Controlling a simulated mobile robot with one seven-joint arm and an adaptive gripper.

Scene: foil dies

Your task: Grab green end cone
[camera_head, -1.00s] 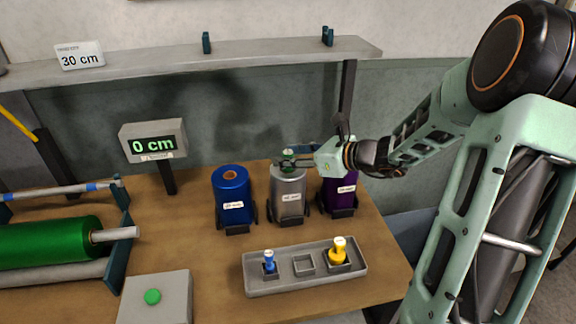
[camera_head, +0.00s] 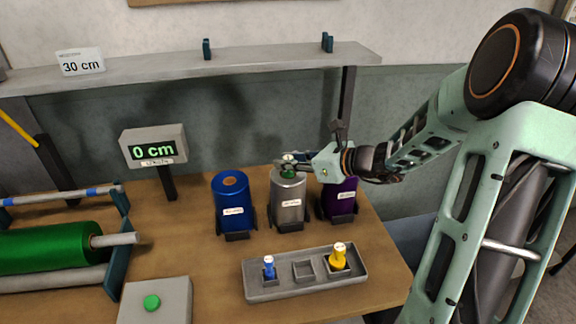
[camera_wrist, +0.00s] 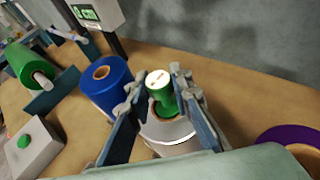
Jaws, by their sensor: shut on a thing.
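The green end cone (camera_head: 288,173) has a pale top and stands upright at the top of the silver roll (camera_head: 289,205). My gripper (camera_head: 290,166) is shut on the cone, with a finger on each side of it. In the wrist view the green end cone (camera_wrist: 164,101) is between the fingertips of my gripper (camera_wrist: 158,88), above the silver roll (camera_wrist: 171,135). I cannot tell whether its lower end still sits in the roll's core.
A blue roll (camera_head: 231,208) stands left of the silver roll, and a purple roll (camera_head: 340,197) stands close on its right. A grey tray (camera_head: 286,290) in front holds a blue cone (camera_head: 269,268) and a yellow cone (camera_head: 338,256), with an empty middle pocket.

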